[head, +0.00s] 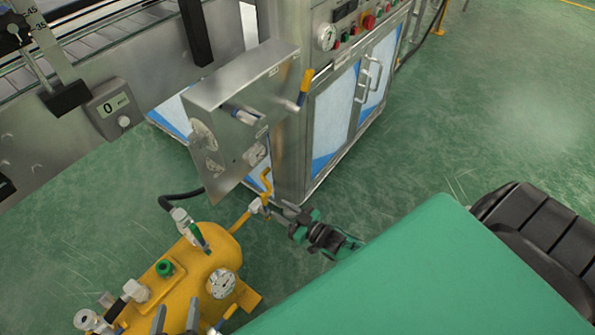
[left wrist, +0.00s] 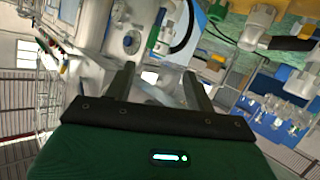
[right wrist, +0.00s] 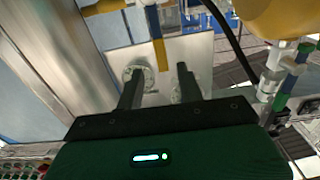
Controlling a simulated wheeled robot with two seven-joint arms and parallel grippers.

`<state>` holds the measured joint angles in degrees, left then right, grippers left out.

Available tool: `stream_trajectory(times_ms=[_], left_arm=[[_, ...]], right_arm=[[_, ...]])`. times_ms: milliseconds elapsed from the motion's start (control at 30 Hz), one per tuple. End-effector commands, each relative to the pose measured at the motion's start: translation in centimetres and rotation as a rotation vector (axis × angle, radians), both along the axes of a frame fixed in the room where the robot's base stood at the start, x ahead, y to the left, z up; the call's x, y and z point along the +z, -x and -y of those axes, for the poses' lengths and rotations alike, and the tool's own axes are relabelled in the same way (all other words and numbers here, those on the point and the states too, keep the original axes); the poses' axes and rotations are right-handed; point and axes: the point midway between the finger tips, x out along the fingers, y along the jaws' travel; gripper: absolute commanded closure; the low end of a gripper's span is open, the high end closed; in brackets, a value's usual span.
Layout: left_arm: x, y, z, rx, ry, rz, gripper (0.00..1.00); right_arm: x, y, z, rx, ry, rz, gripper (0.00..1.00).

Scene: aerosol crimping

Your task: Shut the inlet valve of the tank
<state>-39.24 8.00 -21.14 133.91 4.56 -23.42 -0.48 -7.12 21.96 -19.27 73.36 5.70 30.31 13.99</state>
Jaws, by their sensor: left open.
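The yellow tank (head: 185,275) lies at the lower left of the head view, with a round gauge (head: 221,283) and a green knob (head: 165,268). A hose valve with a green handle (head: 199,236) stands on its top. A pipe on its far side carries a valve with a yellow handle (head: 266,182). I cannot tell which valve is the inlet. My left gripper (head: 175,318) is open and empty at the tank's near side. My right gripper (head: 282,210) is beside the yellow-handled valve. In the right wrist view its fingers (right wrist: 157,72) are apart, with the yellow handle (right wrist: 158,54) between or just beyond their tips.
A steel panel box (head: 240,100) with gauges and levers stands above the tank. A cabinet (head: 340,100) with buttons is behind it. A black hose (head: 180,199) runs to the tank valve.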

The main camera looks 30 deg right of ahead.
Motion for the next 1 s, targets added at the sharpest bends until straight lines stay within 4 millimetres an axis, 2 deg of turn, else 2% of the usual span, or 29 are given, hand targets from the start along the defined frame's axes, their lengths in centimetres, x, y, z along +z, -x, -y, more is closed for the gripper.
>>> stream_trajectory(times_ms=[100, 333, 1000], left_arm=[[0.0, 0.0, -0.6, 0.001, -0.03, -0.042, 0.45], [-0.3, 0.0, -1.2, 0.002, -0.063, -0.092, 0.45], [-0.4, 0.0, -1.4, 0.002, -0.069, -0.102, 0.45]], right_arm=[[0.1, 2.4, 0.9, -0.001, 0.0, -0.002, 0.63], [0.0, 5.0, 1.8, -0.001, -0.002, -0.002, 0.63], [0.0, 5.5, 1.9, -0.001, -0.002, -0.001, 0.63]])
